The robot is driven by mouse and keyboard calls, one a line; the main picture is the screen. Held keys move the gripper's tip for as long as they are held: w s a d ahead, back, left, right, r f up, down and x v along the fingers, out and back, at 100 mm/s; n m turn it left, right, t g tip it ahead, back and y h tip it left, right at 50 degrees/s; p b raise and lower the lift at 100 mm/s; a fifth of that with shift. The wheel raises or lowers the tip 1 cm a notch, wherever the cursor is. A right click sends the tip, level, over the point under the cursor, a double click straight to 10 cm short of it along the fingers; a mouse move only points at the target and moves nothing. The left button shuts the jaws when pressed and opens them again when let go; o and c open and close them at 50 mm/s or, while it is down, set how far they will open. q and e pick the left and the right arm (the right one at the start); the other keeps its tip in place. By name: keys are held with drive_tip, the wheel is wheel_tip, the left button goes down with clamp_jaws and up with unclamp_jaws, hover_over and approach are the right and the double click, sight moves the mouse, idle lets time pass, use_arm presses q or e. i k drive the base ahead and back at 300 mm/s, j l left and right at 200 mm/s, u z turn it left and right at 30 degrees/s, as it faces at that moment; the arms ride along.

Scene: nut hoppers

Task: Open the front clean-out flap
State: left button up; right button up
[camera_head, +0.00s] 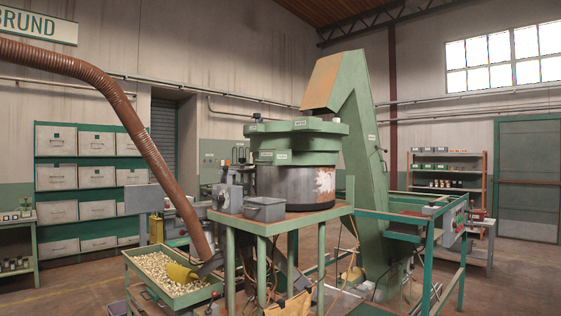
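A green nut-handling machine stands mid-view. Its round metal drum (297,187) has a green top (297,140) and a worn pale patch at the right, and it sits on a green-framed table (262,225). A tall green elevator housing (363,170) rises behind it at the right. I cannot pick out a front clean-out flap for certain. A tan panel or box (290,305) shows low under the table, cut by the bottom edge. Neither of my grippers is in view.
A green tray (146,283) of nuts with a yellow scoop (181,272) stands at the left front, below a brown hose (150,142). A grey bin (264,209) sits on the table. Green rails (428,262) bound the right side. Open floor lies at the far right.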

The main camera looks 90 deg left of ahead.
sight(266, 156)
drive_tip(key=u, duration=2.85)
drive_tip(key=i+j, duration=0.2)
drive_tip(key=j, duration=0.15)
drive_tip(key=i+j+z, duration=0.1)
drive_tip(key=i+j, duration=0.15)
drive_tip(key=j, duration=0.15)
drive_tip(key=i+j, duration=0.2)
drive_tip(key=j, duration=0.15)
drive_tip(key=z, duration=0.05)
